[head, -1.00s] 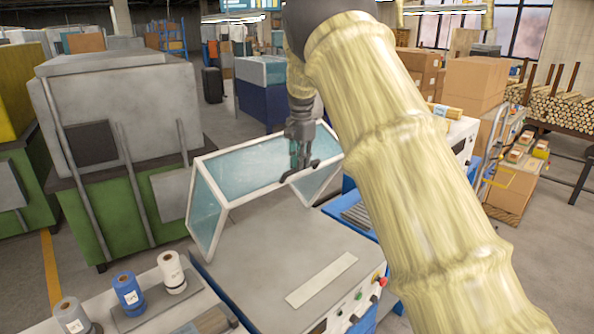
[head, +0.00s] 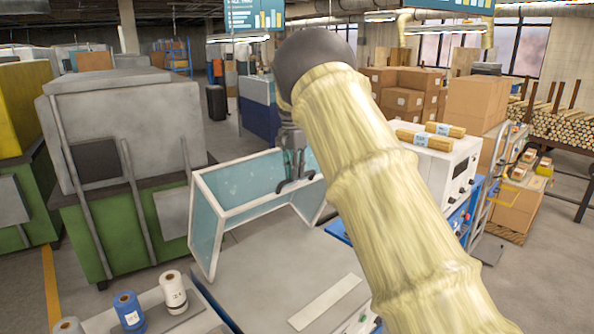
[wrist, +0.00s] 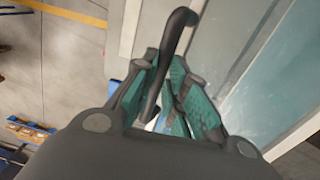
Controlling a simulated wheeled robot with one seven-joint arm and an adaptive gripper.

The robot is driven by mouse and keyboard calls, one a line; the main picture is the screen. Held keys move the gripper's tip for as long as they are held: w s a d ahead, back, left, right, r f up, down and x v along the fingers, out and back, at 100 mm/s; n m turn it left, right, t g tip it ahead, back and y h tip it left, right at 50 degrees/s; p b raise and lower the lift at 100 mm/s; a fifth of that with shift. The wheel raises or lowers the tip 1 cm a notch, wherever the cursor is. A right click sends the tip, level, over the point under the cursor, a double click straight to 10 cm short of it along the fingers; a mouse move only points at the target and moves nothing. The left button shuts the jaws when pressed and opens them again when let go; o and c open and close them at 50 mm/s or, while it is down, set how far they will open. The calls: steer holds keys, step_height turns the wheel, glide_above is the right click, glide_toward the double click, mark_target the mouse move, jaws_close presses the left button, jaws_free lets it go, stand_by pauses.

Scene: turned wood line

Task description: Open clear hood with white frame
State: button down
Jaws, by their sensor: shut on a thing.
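The clear hood with a white frame (head: 262,209) stands tilted up over the grey machine top (head: 275,265), its underside raised well clear of it. Its panes are bluish and see-through. A dark handle (head: 284,189) sits on the hood's raised front bar. My gripper (head: 296,178) comes down from above and is shut on this handle. In the wrist view the dark curved handle (wrist: 172,45) runs between the teal finger pads, with the white frame and pane beside it. My arm hides the right part of the machine.
Blue and white spools (head: 128,309) stand on a bench at the front left. A grey and green machine (head: 140,130) stands behind at left. A white box unit (head: 440,165) with wrapped bundles on top is right of my arm. Open floor lies at far right.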

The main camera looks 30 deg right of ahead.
mark_target(291, 189)
steer(key=c, duration=1.6)
jaws_free()
steer(key=shift+w+a+f, duration=0.1)
steer(key=shift+a+f, duration=0.15)
steer(key=shift+f, duration=0.25)
steer(key=shift+a+f, duration=0.2)
steer(key=shift+f, duration=0.3)
steer(key=shift+o, duration=0.9)
steer(key=shift+w+f, duration=0.3)
steer(key=shift+w, duration=0.3)
steer(key=shift+w+f, duration=0.1)
steer(key=shift+w, duration=0.25)
steer(key=shift+s+d+r, duration=0.25)
steer(key=shift+d, duration=0.05)
steer(key=shift+s+d+r, duration=0.15)
steer(key=shift+s+r, duration=0.25)
steer(key=shift+s, duration=0.1)
steer(key=shift+w+a+r, duration=0.2)
steer(key=shift+w+r, duration=0.15)
steer(key=shift+w, duration=0.1)
step_height(291, 189, up, 11)
steer(key=shift+w+d, duration=0.15)
steer(key=shift+d, duration=0.05)
